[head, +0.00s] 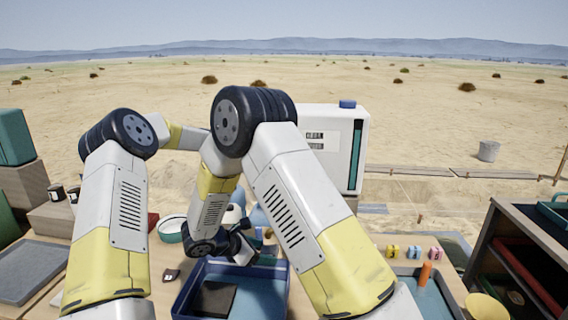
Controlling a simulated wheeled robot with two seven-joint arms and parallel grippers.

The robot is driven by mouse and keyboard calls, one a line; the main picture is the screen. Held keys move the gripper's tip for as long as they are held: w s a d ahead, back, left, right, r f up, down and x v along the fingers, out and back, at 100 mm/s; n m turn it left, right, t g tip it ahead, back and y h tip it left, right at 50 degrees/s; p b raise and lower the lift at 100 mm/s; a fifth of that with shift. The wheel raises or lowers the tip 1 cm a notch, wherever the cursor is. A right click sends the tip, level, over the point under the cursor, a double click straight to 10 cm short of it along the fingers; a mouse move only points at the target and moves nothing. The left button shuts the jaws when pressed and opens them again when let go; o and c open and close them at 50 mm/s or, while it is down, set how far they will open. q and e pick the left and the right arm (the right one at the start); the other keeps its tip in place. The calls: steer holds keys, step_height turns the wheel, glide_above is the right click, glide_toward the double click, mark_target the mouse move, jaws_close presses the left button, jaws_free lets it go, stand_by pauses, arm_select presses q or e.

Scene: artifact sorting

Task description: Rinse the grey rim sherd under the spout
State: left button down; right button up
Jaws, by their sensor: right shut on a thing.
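My right gripper (243,249) is low behind the blue tray, in front of the white machine. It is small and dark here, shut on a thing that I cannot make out. I cannot pick out the grey rim sherd for certain. A small dark sherd (170,275) lies on the table left of the tray. The white machine (330,125) has a blue cap and a teal strip; my right arm covers its lower part and I see no spout. My left arm reaches behind the right one, and its gripper is hidden.
The blue tray (281,300) holds a flat dark square (213,298). Small numbered coloured blocks (414,252) and an orange cylinder (425,274) are at the right. A dark shelf (520,245) stands farther right.

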steer(key=shift+a, duration=0.1)
steer(key=s+a, duration=0.6)
steer(key=s, duration=0.1)
steer(key=shift+s+a, duration=0.15)
steer(key=shift+a, duration=0.2)
stand_by(0.4)
stand_by(0.8)
